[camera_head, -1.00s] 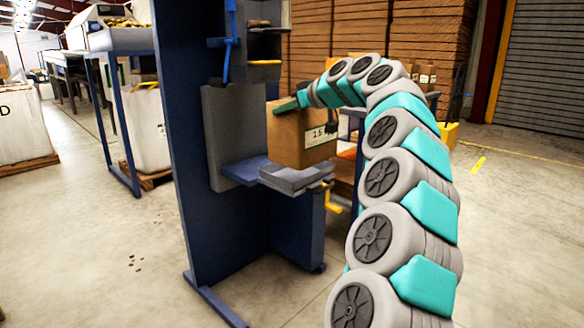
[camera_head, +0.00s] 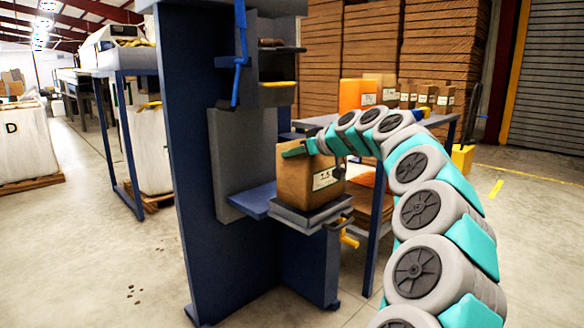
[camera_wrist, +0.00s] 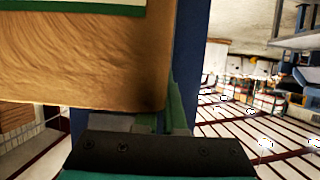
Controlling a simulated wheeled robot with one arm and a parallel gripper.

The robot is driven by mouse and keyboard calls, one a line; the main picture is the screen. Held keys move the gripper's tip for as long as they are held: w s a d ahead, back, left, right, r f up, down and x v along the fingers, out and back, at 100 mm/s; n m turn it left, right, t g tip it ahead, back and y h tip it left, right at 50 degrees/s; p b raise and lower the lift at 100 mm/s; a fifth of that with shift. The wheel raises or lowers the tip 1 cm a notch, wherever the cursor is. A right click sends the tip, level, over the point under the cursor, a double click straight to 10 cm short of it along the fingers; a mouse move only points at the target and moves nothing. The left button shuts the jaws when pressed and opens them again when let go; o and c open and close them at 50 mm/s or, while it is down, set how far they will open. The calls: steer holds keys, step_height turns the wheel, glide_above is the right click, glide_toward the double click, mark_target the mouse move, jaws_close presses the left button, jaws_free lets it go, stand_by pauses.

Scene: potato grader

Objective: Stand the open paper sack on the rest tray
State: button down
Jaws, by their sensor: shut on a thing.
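The brown paper sack (camera_head: 308,182) with a white label is upright at the blue stand, directly over the grey rest tray (camera_head: 318,222). Its base looks at or very close to the tray surface; I cannot tell whether it touches. My gripper (camera_head: 305,148) is at the sack's upper edge, its green fingers shut on the sack wall. In the wrist view the sack (camera_wrist: 85,60) fills the upper left, and the green fingers (camera_wrist: 172,108) are at its edge. The sack's mouth and inside are hidden.
The blue stand's column (camera_head: 190,150) rises left of the sack, with a blue shelf (camera_head: 258,200) beside the tray. A yellow handle (camera_head: 348,240) juts out below the tray. Behind, a table holds an orange box (camera_head: 350,95) and several small sacks.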

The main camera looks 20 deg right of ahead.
steer(key=shift+f, duration=1.8)
steer(key=shift+f+b, duration=0.15)
steer(key=shift+b, duration=0.15)
steer(key=c, duration=1)
jaws_free()
steer(key=shift+r, duration=0.2)
steer(key=v, duration=1.2)
steer(key=shift+f, duration=0.1)
